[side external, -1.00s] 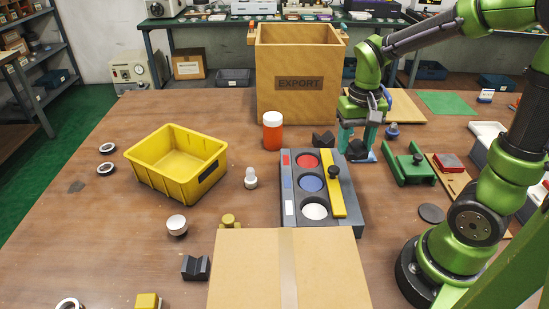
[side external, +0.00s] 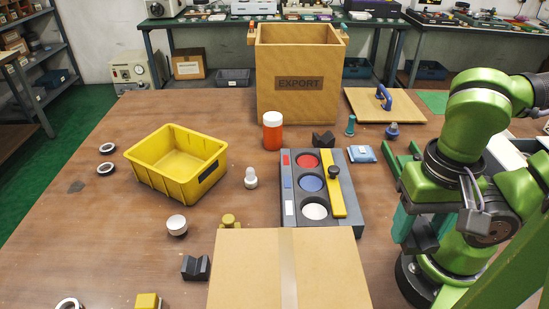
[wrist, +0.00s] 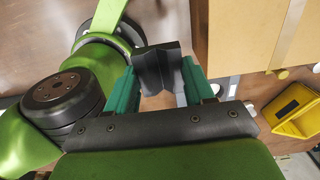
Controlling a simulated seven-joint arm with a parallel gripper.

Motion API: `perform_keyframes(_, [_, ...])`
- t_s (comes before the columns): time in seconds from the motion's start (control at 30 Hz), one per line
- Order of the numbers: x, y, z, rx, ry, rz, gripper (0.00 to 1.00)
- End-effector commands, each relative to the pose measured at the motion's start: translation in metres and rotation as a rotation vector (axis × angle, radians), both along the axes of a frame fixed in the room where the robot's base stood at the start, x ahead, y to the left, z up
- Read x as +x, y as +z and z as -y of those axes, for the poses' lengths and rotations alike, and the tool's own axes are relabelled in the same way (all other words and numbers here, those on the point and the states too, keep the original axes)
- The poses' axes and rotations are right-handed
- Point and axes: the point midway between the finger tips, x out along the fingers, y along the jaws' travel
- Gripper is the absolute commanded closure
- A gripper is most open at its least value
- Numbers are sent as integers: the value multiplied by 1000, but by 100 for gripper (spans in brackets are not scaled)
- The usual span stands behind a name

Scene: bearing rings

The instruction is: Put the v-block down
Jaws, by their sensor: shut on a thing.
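My gripper (side external: 412,232) is at the right of the table in the side view, in front of my arm's base. In the wrist view my gripper (wrist: 160,84) has its two teal fingers shut on a dark grey v-block (wrist: 157,66), with its V groove showing. The held block is mostly hidden in the side view, and I cannot tell its height above the table. Two other dark v-blocks stand on the table: one (side external: 323,139) behind the grey tray, one (side external: 196,267) left of the cardboard box.
A cardboard box (side external: 250,270) stands at the front, left of my gripper. The grey tray (side external: 350,218) with coloured discs is beyond it. A yellow bin (side external: 150,180), an orange bottle (side external: 272,132) and the EXPORT crate (side external: 298,100) stand farther off. A green fixture (side external: 391,160) is partly hidden by my arm.

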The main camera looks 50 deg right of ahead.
Motion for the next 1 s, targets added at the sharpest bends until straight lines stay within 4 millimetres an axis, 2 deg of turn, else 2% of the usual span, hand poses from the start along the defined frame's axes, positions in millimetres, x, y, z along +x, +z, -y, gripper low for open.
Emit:
perform_keyframes(0.7, [74, -13, -122, 1, 2, -1, 94])
perform_keyframes(0.87, [80, -15, -132, 1, 0, -1, 94])
perform_keyframes(1.0, [80, -31, -132, -2, 2, -2, 94])
